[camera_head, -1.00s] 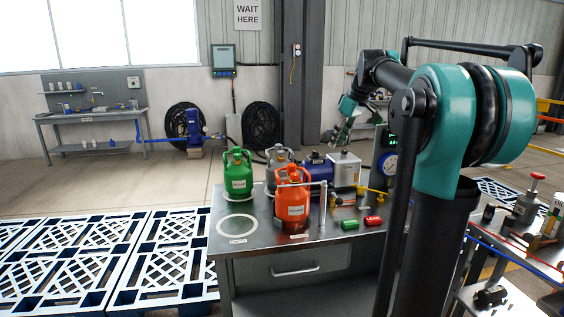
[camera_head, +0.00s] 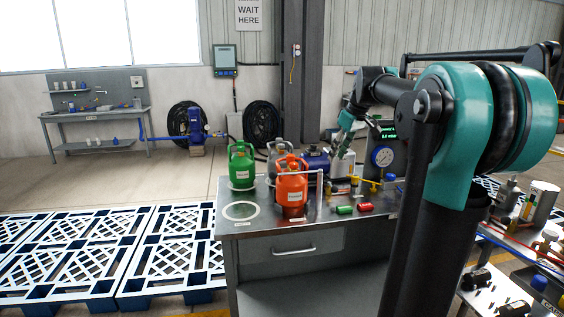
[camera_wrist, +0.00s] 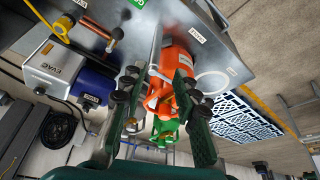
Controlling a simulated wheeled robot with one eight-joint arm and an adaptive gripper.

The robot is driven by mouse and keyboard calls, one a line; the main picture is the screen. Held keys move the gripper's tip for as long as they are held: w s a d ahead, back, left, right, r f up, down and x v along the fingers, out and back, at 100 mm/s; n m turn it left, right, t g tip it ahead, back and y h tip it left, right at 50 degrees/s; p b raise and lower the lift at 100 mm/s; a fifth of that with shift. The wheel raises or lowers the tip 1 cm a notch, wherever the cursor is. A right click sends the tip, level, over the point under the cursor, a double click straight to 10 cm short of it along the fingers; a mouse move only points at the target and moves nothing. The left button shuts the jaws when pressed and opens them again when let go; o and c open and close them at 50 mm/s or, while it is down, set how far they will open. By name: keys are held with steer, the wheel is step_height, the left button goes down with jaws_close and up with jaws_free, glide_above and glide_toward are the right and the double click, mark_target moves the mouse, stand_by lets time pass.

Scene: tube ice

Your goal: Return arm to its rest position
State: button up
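My arm reaches over the metal bench (camera_head: 240,228) from the right. My gripper (camera_wrist: 156,80) shows two dark green fingers spread apart in the wrist view, with nothing held between them. In the head view my gripper (camera_head: 343,142) is small, pointing down in front of the pump area at the back of the bench. An orange cylinder (camera_head: 291,192) stands upright on the bench, and it also shows beyond the fingers in the wrist view (camera_wrist: 176,58). A green cylinder (camera_head: 241,168) stands to its left, and a grey one (camera_head: 276,158) is partly hidden behind.
A vacuum pump (camera_wrist: 62,72) and a round gauge (camera_head: 382,156) stand on the bench near my gripper. Small green (camera_head: 344,210) and red (camera_head: 365,207) parts lie in front. A cluttered side table is at right. Blue pallets (camera_head: 70,250) cover the floor at left.

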steer(key=s+f+m+h, duration=0.2)
steer(key=s+f+m, duration=0.5)
steer(key=s+f, duration=2.2)
step_height(320, 180, down, 4)
steer(key=shift+d+f+t+h, duration=0.1)
steer(key=shift+d+t+h, duration=0.1)
steer(key=shift+t+h, duration=0.2)
stand_by(4.5)
